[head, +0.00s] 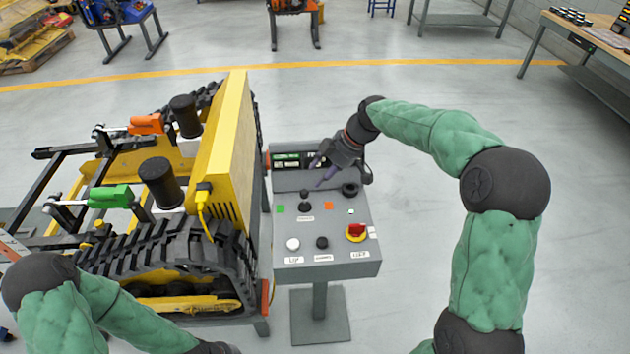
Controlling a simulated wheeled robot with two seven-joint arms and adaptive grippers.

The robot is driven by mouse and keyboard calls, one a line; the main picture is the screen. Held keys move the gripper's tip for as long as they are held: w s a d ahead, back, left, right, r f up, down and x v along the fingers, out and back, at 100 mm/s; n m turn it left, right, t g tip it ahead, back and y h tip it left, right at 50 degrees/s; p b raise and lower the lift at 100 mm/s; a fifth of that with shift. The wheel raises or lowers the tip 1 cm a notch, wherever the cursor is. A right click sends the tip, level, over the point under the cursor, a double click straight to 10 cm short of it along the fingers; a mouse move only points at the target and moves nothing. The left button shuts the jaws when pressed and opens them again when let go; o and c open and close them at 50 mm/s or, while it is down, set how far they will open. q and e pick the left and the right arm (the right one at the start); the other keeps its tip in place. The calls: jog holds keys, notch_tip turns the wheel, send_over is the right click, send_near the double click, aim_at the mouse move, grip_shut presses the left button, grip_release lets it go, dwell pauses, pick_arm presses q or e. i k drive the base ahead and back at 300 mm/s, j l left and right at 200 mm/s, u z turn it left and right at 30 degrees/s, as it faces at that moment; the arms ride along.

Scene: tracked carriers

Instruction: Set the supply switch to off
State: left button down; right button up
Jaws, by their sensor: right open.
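A grey control panel (340,264) stands on a post beside the tracked carrier. A black knob (305,197) sits between a green mark and an orange mark. Another black knob (350,188) is to its right, and a red rotary handle on a yellow base (356,231) is at the front right. The labels are too small to read, so I cannot tell which is the supply switch or how it is set. My right gripper (317,176) is open and empty above the panel's back part, near the first black knob. My left gripper is out of view.
A white button (292,244) and a black button (322,242) are on the panel's front row. A small display (287,160) is at its back. The yellow tracked carrier (223,150) stands close on the left.

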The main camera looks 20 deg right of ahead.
aim_at(356, 230)
jog(key=k+l, duration=0.15)
jog(key=l, duration=0.15)
jog(key=k+l, duration=0.1)
jog(key=l, duration=0.25)
jog(key=k+l, duration=0.15)
jog(key=l, duration=0.15)
jog(key=k+l, duration=0.1)
jog(key=l, duration=0.25)
